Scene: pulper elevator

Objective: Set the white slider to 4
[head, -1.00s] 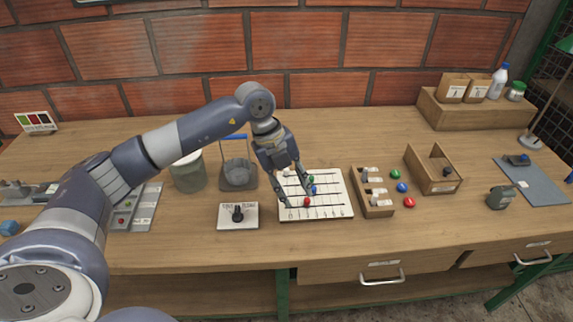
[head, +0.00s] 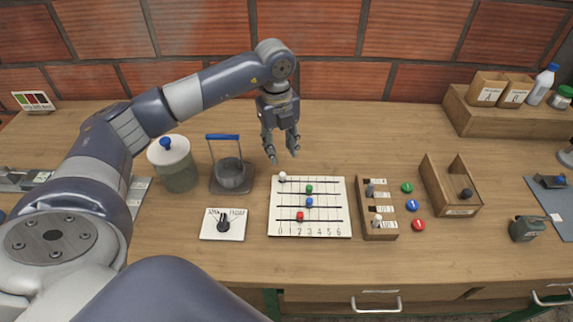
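The white slider (head: 282,176) sits on the top, farthest line of the white slider board (head: 342,188), near its left end, above about the 0 mark. My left gripper (head: 283,157) is just behind it, over the board's far left edge, pointing down. Its two fingers are spread apart with nothing between them, and it looks clear of the slider. The green slider (head: 309,188) and the blue slider (head: 309,202) are near 3. The red slider (head: 300,216) is near 2. The number scale runs 0 to 6 along the near edge. My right gripper is not in view.
A dial plate (head: 210,231), a grey pot on a stand (head: 231,175) and a lidded jar (head: 178,177) stand left of the board. A wooden switch block (head: 378,222) and coloured buttons (head: 412,205) lie right. The table behind the board is clear.

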